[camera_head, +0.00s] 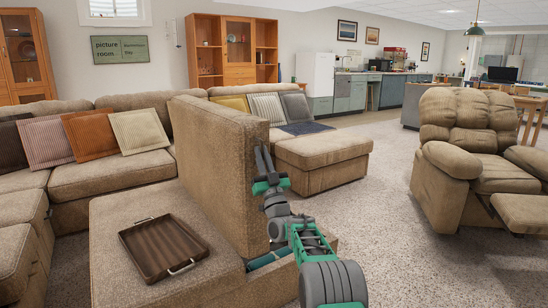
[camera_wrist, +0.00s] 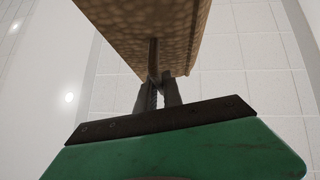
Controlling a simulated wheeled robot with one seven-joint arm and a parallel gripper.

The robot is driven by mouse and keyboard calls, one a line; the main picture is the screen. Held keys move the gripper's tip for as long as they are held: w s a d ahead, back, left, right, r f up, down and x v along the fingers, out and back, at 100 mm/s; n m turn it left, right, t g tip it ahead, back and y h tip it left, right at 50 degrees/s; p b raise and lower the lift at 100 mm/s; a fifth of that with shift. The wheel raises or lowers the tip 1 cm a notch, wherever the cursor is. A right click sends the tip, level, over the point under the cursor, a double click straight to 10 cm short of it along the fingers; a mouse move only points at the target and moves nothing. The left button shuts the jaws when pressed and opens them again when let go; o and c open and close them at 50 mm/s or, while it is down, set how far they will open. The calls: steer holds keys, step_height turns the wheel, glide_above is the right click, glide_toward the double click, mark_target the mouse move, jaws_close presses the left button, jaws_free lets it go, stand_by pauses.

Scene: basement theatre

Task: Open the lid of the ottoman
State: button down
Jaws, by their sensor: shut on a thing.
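The ottoman's lid (camera_head: 215,150) is a thick tan upholstered panel standing nearly upright, raised from the base. Below it on the right, an open compartment shows partly behind my arm, with a teal thing (camera_head: 268,258) inside. My gripper (camera_head: 263,165) is at the lid's right edge, its fingers shut on it. In the wrist view the lid (camera_wrist: 150,30) fills the top middle, and the dark fingers of my gripper (camera_wrist: 158,92) meet its lower edge. The exact contact is partly hidden.
A wooden tray (camera_head: 163,247) lies on the tan upholstered surface left of the lid. A sectional sofa (camera_head: 95,180) with several cushions runs behind and left. A recliner (camera_head: 465,165) stands at right. Speckled carpet (camera_head: 390,235) is clear between the recliner and my arm.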

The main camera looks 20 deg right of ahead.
steer(key=shift+a, duration=0.15)
steer(key=c, duration=1.8)
jaws_free()
steer(key=shift+a, duration=0.1)
steer(key=shift+o, duration=0.2)
steer(key=shift+s+f, duration=0.15)
steer(key=shift+f, duration=0.1)
steer(key=v, duration=0.7)
steer(key=shift+s, duration=0.15)
